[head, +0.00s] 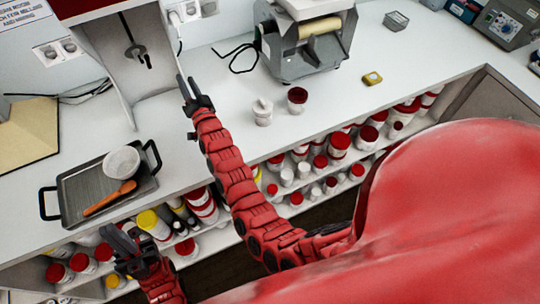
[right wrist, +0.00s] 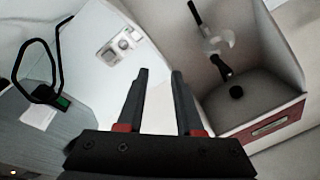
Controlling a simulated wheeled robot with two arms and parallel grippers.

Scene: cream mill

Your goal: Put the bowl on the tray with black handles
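The white bowl (head: 122,161) sits upright on the far right part of the grey tray with black handles (head: 76,188), on the left of the counter. A wooden spoon (head: 110,198) lies on the tray in front of the bowl. My left gripper (head: 122,238) is in front of the tray, below it in the picture, apart from the bowl; its fingers look spread and empty. My right gripper (head: 187,88) is up and to the right of the tray, near the grey machine. The right wrist view shows its fingers (right wrist: 160,85) apart with nothing between them.
A mill (head: 305,40) stands at the back of the counter (head: 350,100). A white jar (head: 263,112) and a dark red-topped cup (head: 297,100) stand in front of it. A yellow item (head: 372,78) lies to the right. Shelves below hold several bottles. A tan board (head: 27,132) lies far left.

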